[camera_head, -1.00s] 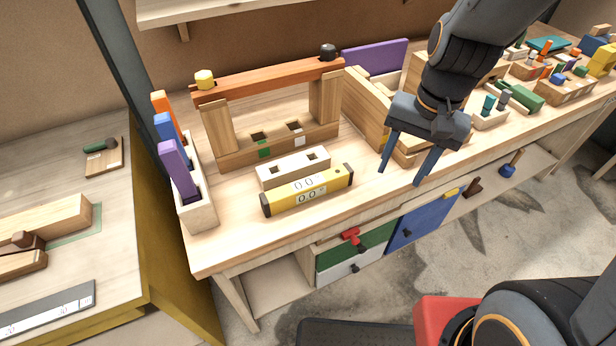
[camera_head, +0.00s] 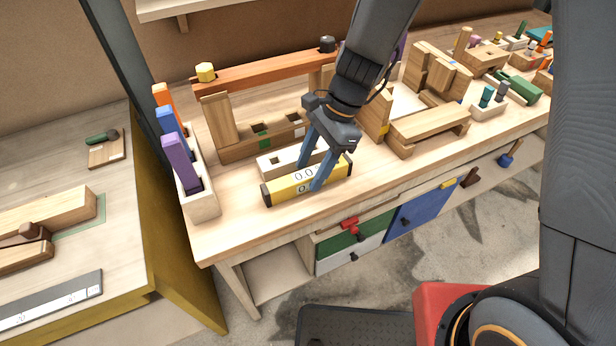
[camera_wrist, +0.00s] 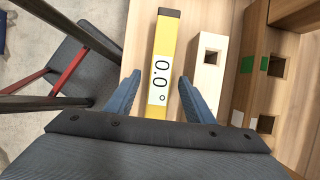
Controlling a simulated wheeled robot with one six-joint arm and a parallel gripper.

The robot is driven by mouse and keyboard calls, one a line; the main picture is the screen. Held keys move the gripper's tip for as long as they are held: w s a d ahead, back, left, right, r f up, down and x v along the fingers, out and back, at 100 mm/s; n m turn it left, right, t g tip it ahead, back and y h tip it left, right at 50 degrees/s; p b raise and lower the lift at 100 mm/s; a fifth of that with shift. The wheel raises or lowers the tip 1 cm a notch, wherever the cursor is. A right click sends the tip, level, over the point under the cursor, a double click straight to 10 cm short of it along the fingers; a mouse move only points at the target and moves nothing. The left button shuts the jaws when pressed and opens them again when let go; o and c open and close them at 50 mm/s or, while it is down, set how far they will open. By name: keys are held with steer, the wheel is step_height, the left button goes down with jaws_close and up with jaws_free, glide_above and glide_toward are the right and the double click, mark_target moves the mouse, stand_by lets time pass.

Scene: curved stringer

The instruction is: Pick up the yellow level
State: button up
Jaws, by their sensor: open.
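The yellow level (camera_head: 281,191) has black end caps and white number labels. It lies on the workbench near the front edge, beside a pale wooden block with square holes (camera_head: 270,165). My gripper (camera_head: 308,178) is over the level with its blue fingers pointing down, one on the far side and one on the near side in the head view. In the wrist view, the level (camera_wrist: 166,52) runs between the two open fingers (camera_wrist: 148,92), with gaps on both sides. My fingers hide part of the level in the head view. I cannot tell the exact height of the fingertips.
Behind stands a wooden frame with an orange-brown beam (camera_head: 262,73). A holder with coloured blocks (camera_head: 203,206) is at the left, and a small wooden bench (camera_head: 430,124) at the right. The bench top in front of the level is clear.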

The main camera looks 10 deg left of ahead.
steer(key=shift+x, duration=1.05)
jaws_close()
steer(key=shift+r, duration=0.15)
